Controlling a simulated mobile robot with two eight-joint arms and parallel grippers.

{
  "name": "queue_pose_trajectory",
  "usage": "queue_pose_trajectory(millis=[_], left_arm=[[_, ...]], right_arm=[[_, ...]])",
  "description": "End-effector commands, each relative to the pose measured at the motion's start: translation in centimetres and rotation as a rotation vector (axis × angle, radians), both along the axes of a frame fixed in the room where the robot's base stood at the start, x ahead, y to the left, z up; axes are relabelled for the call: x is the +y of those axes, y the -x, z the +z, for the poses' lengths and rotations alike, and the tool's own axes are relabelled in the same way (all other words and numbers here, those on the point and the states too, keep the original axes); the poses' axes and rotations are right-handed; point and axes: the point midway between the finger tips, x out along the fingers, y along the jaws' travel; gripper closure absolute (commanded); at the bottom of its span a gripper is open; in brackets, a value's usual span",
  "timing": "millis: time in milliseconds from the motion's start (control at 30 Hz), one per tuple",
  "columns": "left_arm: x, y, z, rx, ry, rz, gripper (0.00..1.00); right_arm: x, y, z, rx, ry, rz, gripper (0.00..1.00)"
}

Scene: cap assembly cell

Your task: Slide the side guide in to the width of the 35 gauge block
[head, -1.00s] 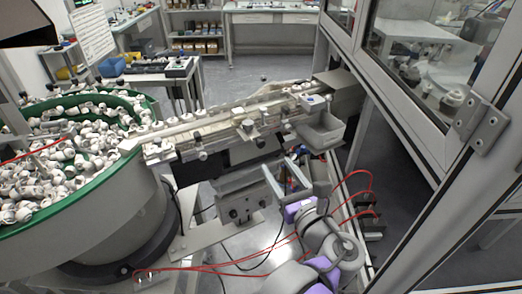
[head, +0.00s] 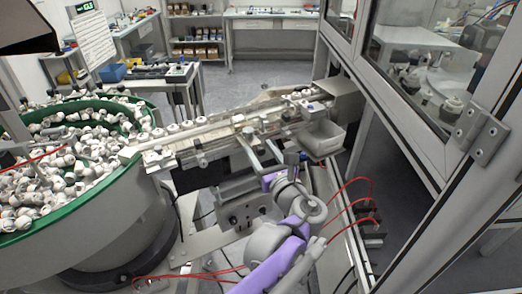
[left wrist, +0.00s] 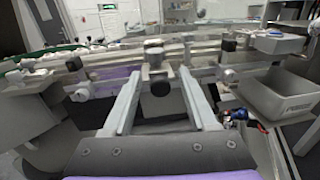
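The side guide (head: 220,135) is a long pale rail along the near side of the conveyor track, with several clamp knobs. In the left wrist view, a grey clamp block with a black knob (left wrist: 160,87) sits on the guide. My left gripper (head: 260,150) is at the guide's near side. In the left wrist view its two fingers (left wrist: 160,75) are spread apart, one on each side of the black knob; I cannot tell whether they touch it. I cannot make out the 35 gauge block with certainty. My right gripper is not in view.
White caps (head: 173,128) lie on the track. The green-rimmed bowl feeder (head: 75,215) full of caps stands left. A grey bin (head: 323,138) hangs at the track's right end. A framed glass enclosure (head: 425,75) stands right, and red hoses (head: 350,185) run below.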

Motion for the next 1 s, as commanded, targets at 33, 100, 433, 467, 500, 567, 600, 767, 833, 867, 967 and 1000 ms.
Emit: queue_pose_trajectory(millis=[33,100,433,467,500,567,600,767,833,867,967,1000], left_arm=[[0.00,0.01,0.00,0.000,0.000,0.000,0.49],[0.00,0.02,0.00,0.000,0.000,0.000,0.62],[-0.04,0.03,0.01,0.000,0.000,-0.001,1.00],[-0.05,0.02,0.01,0.000,0.000,-0.001,1.00],[-0.05,0.02,0.01,0.000,0.000,-0.001,1.00],[-0.06,0.02,0.01,0.000,0.000,-0.001,1.00],[-0.06,0.02,0.02,0.000,0.000,-0.002,1.00],[-0.09,0.02,0.02,0.000,0.000,-0.002,1.00],[-0.10,0.01,0.02,0.000,0.000,-0.003,1.00],[-0.10,0.01,0.02,0.000,0.000,-0.003,1.00],[-0.12,0.02,0.02,0.000,0.000,-0.003,1.00],[-0.12,0.01,0.02,0.000,0.000,-0.003,1.00]], right_arm=[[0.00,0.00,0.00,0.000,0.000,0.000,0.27],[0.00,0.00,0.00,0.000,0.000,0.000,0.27],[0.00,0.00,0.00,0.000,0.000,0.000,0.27],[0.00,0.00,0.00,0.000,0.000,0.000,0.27],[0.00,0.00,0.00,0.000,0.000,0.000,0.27],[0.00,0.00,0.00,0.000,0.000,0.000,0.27],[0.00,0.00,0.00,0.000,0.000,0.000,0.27],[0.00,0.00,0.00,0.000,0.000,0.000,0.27],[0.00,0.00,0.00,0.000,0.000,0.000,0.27],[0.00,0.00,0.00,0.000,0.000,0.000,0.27],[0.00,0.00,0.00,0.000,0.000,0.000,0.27],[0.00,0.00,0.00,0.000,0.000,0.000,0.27]])
